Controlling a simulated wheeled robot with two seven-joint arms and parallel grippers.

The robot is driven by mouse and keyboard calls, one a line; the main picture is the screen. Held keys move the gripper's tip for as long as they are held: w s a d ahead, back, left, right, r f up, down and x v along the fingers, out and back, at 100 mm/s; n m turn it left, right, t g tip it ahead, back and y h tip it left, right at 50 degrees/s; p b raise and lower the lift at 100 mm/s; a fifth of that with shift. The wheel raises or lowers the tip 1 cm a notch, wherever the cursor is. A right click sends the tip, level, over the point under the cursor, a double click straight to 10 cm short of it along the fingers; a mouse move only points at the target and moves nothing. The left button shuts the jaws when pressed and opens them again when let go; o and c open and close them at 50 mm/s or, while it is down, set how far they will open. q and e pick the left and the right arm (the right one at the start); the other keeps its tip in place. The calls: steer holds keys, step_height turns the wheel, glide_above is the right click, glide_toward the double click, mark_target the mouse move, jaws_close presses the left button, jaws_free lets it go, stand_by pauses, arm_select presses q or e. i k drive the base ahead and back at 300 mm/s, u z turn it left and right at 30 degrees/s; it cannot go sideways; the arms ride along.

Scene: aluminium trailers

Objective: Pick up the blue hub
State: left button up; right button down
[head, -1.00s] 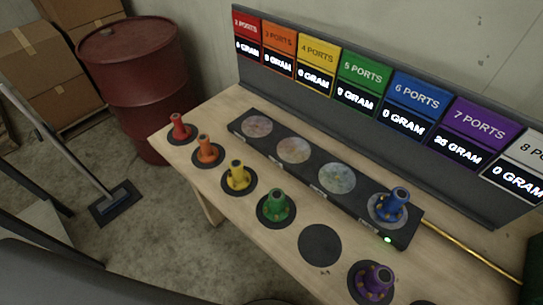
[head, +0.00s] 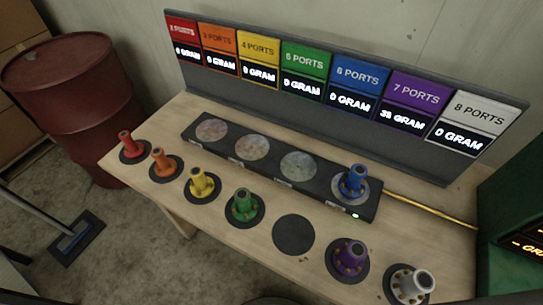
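The blue hub (head: 354,182) stands upright on the rightmost round plate of the long black scale bar (head: 266,184) on the wooden table. Its neck points up and its wider flanged base rests on the plate. A small green light glows at the bar's front edge near it. Neither of my grippers shows in the head view, so nothing is seen touching the hub.
Red (head: 127,145), orange, yellow (head: 201,184), green, purple (head: 350,258) and white hubs stand on black discs along the front. One black disc (head: 293,235) is empty. A sign board (head: 330,115) rises behind. A red barrel (head: 75,90) stands left, a green box (head: 512,215) right.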

mark_target(352, 186)
steer(key=z, duration=0.1)
steer(key=k, duration=1.15)
steer(key=z, duration=1.55)
